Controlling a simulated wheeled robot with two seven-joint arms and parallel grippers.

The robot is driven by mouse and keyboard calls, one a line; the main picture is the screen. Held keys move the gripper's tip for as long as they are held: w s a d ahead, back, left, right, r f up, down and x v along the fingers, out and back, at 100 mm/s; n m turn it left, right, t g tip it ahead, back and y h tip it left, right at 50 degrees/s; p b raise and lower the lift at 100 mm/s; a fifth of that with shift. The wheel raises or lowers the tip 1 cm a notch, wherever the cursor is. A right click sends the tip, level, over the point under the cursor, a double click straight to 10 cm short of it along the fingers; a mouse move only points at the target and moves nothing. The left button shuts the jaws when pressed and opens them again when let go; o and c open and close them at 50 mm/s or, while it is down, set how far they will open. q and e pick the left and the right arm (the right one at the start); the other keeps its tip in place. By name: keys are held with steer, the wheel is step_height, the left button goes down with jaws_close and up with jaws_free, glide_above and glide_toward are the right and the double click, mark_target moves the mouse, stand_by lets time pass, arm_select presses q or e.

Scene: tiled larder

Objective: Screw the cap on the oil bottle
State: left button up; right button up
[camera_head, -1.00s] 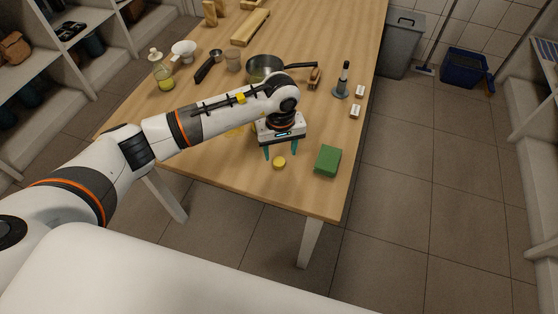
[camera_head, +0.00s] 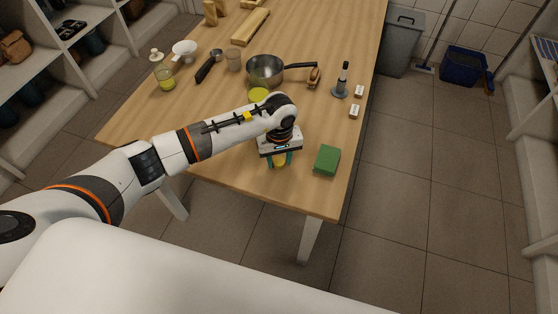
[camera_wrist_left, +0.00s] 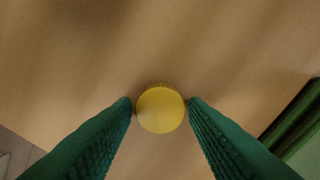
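The yellow round cap (camera_head: 280,162) lies on the wooden table near its front edge; in the left wrist view the cap (camera_wrist_left: 160,109) sits between the fingertips. My left gripper (camera_head: 279,163) points down over it. In the left wrist view the green fingers of my left gripper (camera_wrist_left: 160,104) stand either side of the cap, with narrow gaps or light contact; I cannot see a firm grip. A clear bottle (camera_head: 166,78) with yellow-green liquid and a pale top stands at the table's left; I cannot tell whether it is the oil bottle. My right gripper is not in view.
A green block (camera_head: 327,160) lies just right of the gripper. A yellow-green round thing (camera_head: 258,94), partly hidden by my arm, is in front of the saucepan (camera_head: 265,70). A dark upright tool (camera_head: 342,80) and small white blocks (camera_head: 355,111) stand at the right edge.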

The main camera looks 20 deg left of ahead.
mark_target(279, 162)
arm_select(q)
steer(key=c, duration=0.6)
steer(key=shift+r, duration=0.1)
step_height(279, 162, up, 10)
steer(key=shift+f+b, duration=0.1)
steer(key=shift+b, duration=0.8)
